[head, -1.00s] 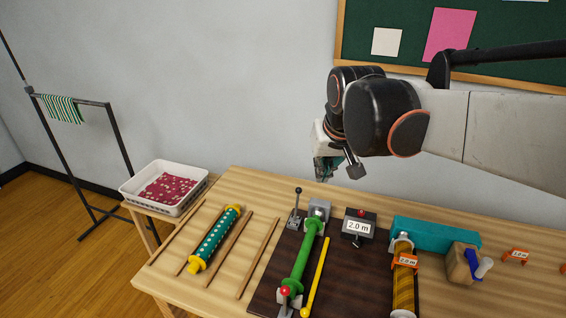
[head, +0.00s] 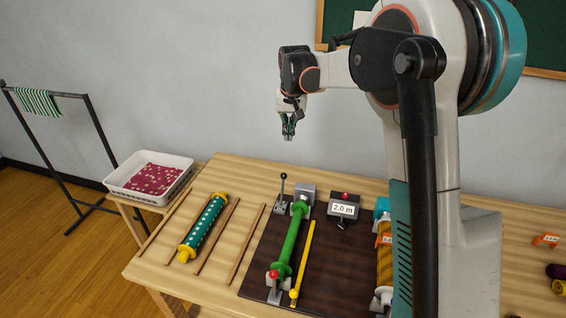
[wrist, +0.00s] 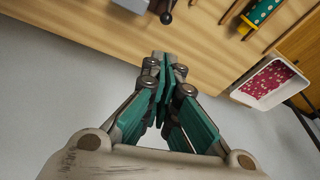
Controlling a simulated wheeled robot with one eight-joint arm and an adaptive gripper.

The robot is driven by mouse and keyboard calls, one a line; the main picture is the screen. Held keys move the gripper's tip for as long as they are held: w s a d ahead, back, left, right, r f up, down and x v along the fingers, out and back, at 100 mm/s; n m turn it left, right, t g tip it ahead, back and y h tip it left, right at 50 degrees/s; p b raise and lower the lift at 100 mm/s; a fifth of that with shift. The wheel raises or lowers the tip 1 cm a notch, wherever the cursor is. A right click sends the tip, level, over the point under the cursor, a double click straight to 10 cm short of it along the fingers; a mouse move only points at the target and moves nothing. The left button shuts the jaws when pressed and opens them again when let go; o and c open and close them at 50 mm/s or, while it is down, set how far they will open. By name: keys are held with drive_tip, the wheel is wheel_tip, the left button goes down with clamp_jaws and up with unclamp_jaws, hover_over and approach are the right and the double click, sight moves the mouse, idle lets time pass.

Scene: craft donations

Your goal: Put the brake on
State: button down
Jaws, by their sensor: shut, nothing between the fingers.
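A small lever with a black ball knob (head: 282,190) stands nearly upright on a grey base at the back left of the dark board. Its knob end also shows in the wrist view (wrist: 166,17), at the top. A green roller (head: 292,243) lies beside it, running between a grey block (head: 303,195) at the back and a red-knobbed stand (head: 274,280) at the front. No label shows which part is the brake. My gripper (head: 289,136) is shut and empty, pointing down in the air above and behind the lever, apart from everything. Its closed fingers (wrist: 165,65) show in the wrist view.
A yellow rod (head: 303,262) lies right of the green roller. A dotted teal roll (head: 203,228) and wooden sticks lie left. A white basket (head: 150,177) stands farther left. My arm hides the right side.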

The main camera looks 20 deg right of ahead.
drive_tip(key=w+d+f+g, duration=0.1)
drive_tip(key=w+f, duration=0.6)
drive_tip(key=f, duration=0.1)
drive_tip(key=shift+w+d+f+m+p, duration=0.15)
drive_tip(key=shift+d+f+m+p, duration=0.15)
drive_tip(key=shift+f+m+p, duration=0.1)
wheel_tip(320, 180, down, 10)
drive_tip(key=w+b, duration=0.1)
drive_tip(key=b, duration=0.2)
drive_tip(key=s, duration=0.2)
drive_tip(key=s+a+r, duration=0.1)
drive_tip(key=shift+s+a, duration=0.1)
drive_tip(key=shift+s, duration=0.05)
